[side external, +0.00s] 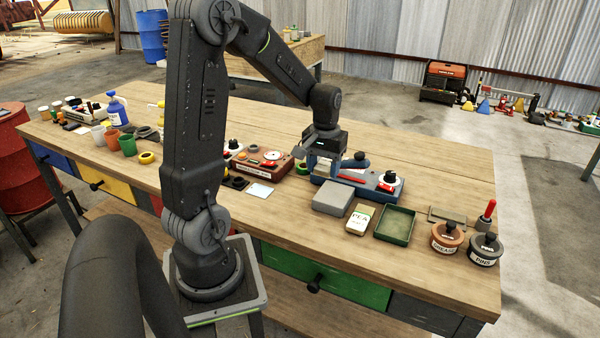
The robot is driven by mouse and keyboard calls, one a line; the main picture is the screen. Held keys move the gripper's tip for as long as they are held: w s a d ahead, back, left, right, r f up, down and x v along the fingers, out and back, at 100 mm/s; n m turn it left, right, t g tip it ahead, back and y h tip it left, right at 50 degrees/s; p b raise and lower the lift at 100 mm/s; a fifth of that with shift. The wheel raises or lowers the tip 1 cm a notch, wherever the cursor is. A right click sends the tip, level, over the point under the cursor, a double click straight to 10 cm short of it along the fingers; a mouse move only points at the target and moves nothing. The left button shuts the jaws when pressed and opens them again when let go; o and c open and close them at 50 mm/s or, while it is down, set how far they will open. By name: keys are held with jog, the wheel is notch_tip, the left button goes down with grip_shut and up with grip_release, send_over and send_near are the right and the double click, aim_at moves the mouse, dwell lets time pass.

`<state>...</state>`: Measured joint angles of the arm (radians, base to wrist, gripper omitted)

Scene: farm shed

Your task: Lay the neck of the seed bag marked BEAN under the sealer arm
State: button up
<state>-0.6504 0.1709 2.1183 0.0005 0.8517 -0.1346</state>
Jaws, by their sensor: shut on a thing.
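My gripper (322,150) is shut, low over the left end of the blue sealer (376,191). What it holds is mostly hidden by the jaws and too small to identify. The sealer has a red bar (351,178) and a white dial with a red part at its right end. Whether the held thing lies under the sealer arm cannot be told. No bag with a readable BEAN mark shows. A pale seed bag marked PEA (358,220) lies in front of the sealer.
A grey block (333,198) stands in front of the sealer. A green tray (394,225) is to its right, then the jars marked GREASE (447,238) and PINS (485,249). A brown device (262,164) stands left of the sealer. The bench behind the sealer is mostly clear.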

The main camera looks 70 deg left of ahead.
aim_at(333, 194)
jog(key=shift+w+d, duration=0.45)
jog(key=shift+w, duration=0.25)
jog(key=shift+f, duration=4)
jog(key=shift+w+a, duration=1.4)
jog(key=shift+a, duration=0.05)
jog(key=shift+f, duration=0.25)
jog(key=o, duration=1)
jog(key=shift+o, duration=0.4)
jog(key=shift+o, duration=1.3)
